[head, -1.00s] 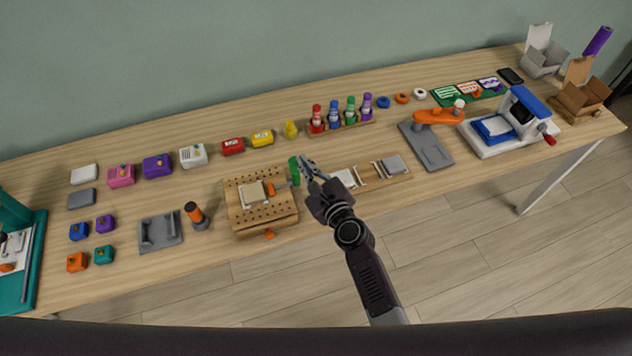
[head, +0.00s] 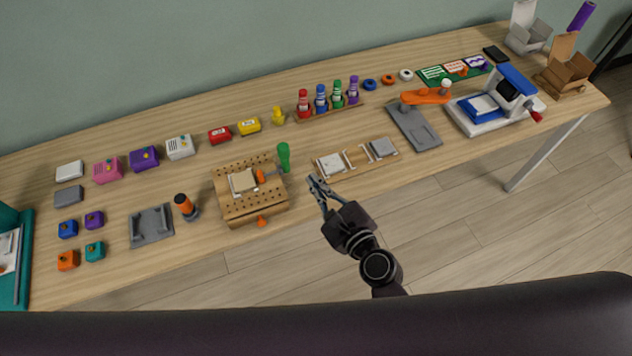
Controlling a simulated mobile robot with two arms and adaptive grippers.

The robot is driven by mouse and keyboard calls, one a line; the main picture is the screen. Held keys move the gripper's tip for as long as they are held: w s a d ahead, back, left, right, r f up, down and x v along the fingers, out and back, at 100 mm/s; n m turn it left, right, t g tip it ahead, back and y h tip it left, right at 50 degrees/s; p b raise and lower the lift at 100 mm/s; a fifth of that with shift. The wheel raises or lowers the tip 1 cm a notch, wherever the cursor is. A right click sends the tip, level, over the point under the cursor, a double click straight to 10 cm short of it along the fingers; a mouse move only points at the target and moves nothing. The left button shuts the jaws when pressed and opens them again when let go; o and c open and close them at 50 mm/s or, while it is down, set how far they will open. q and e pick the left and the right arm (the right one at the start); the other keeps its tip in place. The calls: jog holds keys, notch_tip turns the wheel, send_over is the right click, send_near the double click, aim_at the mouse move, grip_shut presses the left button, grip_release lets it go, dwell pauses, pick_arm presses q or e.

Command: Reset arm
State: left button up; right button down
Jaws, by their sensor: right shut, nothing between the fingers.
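My right gripper (head: 318,190) is in the head view, over the front edge of the long wooden table, right of the pegboard block. It is shut and holds nothing. A green-handled tool (head: 284,157) stands at the right side of the pegboard block (head: 252,205), apart from my fingers. A small beige square piece (head: 242,181) and an orange clamp part (head: 265,175) are on top of the block. My left gripper is not in view.
Colored bottles (head: 321,98) stand in a rack at the back. A grey fixture (head: 151,226) and an orange-topped post (head: 184,205) are left. The floor (head: 455,235) in front is clear.

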dwell(0.3)
